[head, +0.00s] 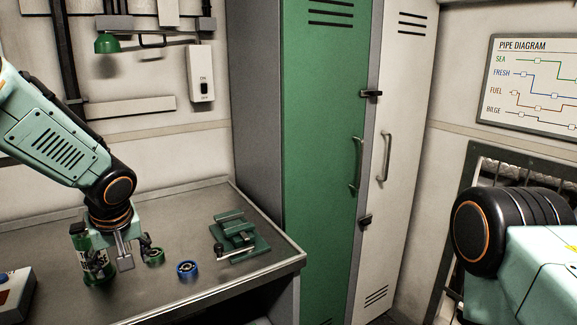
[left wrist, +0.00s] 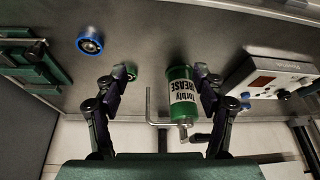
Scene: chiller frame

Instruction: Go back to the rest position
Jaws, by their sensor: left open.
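My left gripper (head: 118,252) hangs low over the workbench (head: 215,290). In the left wrist view its two dark fingers (left wrist: 160,85) are spread wide, with nothing clamped between them. In the wrist view the can (left wrist: 182,95) shows between the fingers, nearer the right one and apart from both. A grey bent metal piece (left wrist: 150,106) shows left of the can. My right arm enters at the right; its gripper is out of frame.
A green ring (head: 154,257), a blue ring (head: 187,268) and a green vise (head: 240,238) sit right of the gripper on the bench. A control box (head: 14,290) stands at the left edge. Green and white lockers (head: 320,150) rise beyond the bench's right end.

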